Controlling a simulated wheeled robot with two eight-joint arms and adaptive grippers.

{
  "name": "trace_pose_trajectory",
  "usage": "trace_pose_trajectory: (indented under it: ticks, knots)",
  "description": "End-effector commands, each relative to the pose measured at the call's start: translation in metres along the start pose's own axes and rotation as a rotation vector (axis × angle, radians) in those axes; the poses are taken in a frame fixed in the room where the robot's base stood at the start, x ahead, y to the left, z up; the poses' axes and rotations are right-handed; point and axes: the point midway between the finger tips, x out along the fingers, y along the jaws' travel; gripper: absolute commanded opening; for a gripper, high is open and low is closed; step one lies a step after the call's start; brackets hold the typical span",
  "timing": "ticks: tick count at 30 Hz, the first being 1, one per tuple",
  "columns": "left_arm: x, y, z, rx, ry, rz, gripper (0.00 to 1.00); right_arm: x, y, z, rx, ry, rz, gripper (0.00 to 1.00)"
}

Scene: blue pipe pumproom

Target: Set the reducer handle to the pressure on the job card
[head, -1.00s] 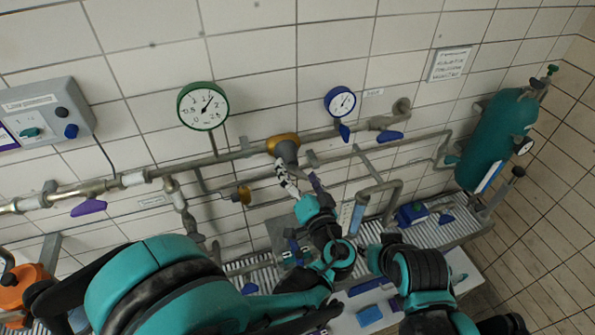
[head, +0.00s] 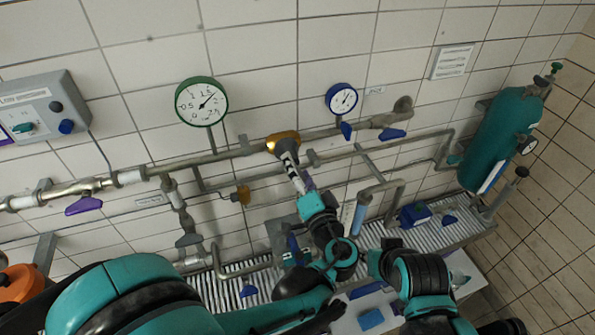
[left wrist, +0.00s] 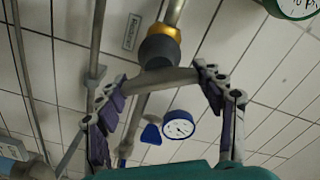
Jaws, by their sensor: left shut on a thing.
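The reducer (head: 281,140) is a brass-yellow body on the wall pipe. In the left wrist view the reducer (left wrist: 160,34) has a dark collar and a grey crossbar handle (left wrist: 158,82). My left gripper (head: 288,160) is at the reducer and hides the handle in the head view. In the left wrist view its fingers (left wrist: 160,76) stand at the two ends of the bar, shut on it. A green-rimmed gauge (head: 201,101) has its needle pointing up and right. A white printed card (head: 452,62) hangs on the wall, too small to read. My right gripper (head: 376,262) is low, its jaws unclear.
A blue-rimmed gauge (head: 341,99) hangs right of the reducer. A teal cylinder (head: 503,140) stands at right. A ribbed bench (head: 440,232) and a grey control box (head: 40,108) are near.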

Motion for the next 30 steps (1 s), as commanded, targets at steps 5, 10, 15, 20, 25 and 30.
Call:
trace_pose_trajectory:
  ticks: [5,10,15,20,25,30]
  knots:
    - [0.0,0.0,0.0,-0.002,0.001,0.001,0.9,0.0,0.0,0.0,0.0,0.0,0.0,0.31]
    - [0.0,0.0,0.0,-0.002,0.001,0.001,0.9,0.0,0.0,0.0,0.0,0.0,0.0,0.31]
    - [0.0,-0.001,-0.001,-0.002,0.0,0.001,0.9,0.0,0.0,0.0,0.0,0.0,0.0,0.31]
    - [0.0,-0.012,-0.008,-0.002,0.0,0.001,0.9,0.0,0.0,0.0,0.0,0.0,0.0,0.31]
    - [0.0,-0.039,-0.023,-0.001,-0.001,-0.002,0.9,0.0,0.0,0.0,0.0,0.0,0.0,0.31]
    - [0.0,-0.065,-0.037,0.001,-0.004,-0.004,0.9,0.0,0.0,0.0,0.0,0.0,0.0,0.31]
